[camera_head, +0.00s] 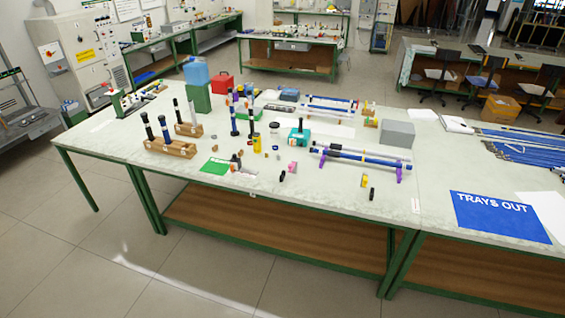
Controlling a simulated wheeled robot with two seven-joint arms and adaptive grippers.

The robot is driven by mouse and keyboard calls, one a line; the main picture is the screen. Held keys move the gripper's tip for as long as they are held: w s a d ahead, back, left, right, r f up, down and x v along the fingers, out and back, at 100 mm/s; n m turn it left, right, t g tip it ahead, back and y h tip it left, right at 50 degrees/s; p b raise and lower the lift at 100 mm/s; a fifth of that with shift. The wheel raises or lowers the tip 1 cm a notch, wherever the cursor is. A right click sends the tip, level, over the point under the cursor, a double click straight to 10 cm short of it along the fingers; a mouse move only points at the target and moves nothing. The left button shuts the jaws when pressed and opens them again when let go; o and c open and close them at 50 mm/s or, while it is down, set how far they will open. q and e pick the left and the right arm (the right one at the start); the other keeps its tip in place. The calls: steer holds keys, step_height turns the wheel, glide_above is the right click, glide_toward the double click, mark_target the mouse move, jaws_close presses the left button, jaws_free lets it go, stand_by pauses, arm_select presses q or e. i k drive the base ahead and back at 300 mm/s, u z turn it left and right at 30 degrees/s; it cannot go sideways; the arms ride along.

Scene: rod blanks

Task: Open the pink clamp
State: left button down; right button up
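A small pink object (292,167), which looks like the pink clamp, lies on the pale worktable (320,205) near its middle. It is too small to tell whether it is open or shut. A small dark piece (282,176) is just in front of it, to the left. Neither of my grippers is in view.
Blue rods (360,162) rest on purple stands (399,172) to the right. Wooden blocks (170,147) with dark-topped rods stand to the left. The table's front strip is mostly clear.

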mark_target(291, 167)
steer(key=z, duration=0.25)
steer(key=i, duration=1.55)
steer(key=z, duration=0.35)
